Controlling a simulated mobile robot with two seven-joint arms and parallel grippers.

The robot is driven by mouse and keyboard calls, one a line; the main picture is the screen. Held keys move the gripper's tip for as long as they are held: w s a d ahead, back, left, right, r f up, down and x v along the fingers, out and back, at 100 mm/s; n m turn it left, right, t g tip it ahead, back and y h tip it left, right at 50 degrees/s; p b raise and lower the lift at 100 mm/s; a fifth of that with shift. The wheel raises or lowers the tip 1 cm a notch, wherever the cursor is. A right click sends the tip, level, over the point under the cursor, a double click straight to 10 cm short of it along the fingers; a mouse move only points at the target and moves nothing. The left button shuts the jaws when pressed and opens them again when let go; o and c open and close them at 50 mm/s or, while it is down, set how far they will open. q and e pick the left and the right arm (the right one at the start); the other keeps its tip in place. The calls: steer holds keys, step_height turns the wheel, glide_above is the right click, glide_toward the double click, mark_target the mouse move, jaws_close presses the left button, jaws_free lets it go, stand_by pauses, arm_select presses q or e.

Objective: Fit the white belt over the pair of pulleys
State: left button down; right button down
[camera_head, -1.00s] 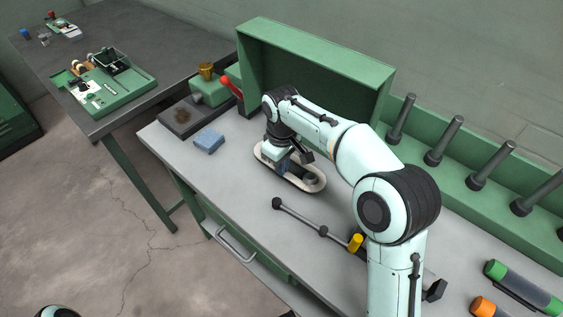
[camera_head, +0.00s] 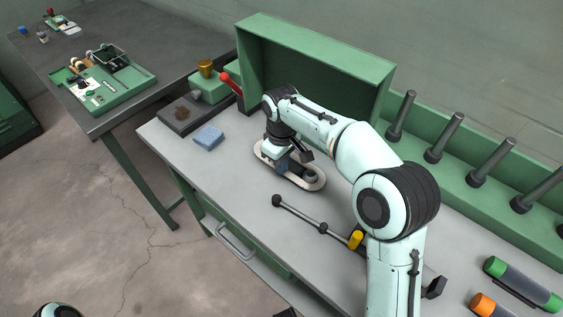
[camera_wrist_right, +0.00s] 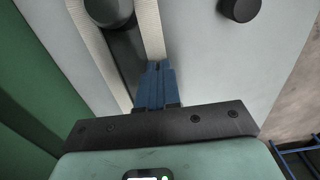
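The white belt (camera_head: 265,157) forms a long loop around the pulley unit on the grey bench, in front of the green open box. A dark round pulley (camera_head: 309,177) shows inside its right end; the other end is partly hidden by my arm. My right gripper (camera_head: 282,166) is low over the loop. In the right wrist view its blue fingers (camera_wrist_right: 157,86) are close together on one strand of the belt (camera_wrist_right: 149,30); the other strand passes to their left. A dark pulley (camera_wrist_right: 108,10) sits between the strands. My left gripper is out of view.
A rod with black balls (camera_head: 322,230) and a yellow piece (camera_head: 355,239) lie in front. A blue block (camera_head: 208,137) and a red-knobbed lever (camera_head: 226,77) are to the left. A rack with upright dark pegs (camera_head: 442,138) stands at the back right.

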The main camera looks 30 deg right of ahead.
steer(key=shift+f, duration=0.1)
steer(key=c, duration=1.3)
jaws_free()
steer(key=shift+o, duration=0.2)
step_height(320, 180, up, 13)
steer(key=p, duration=0.3)
steer(key=shift+r+p, duration=0.2)
steer(key=shift+p, duration=0.1)
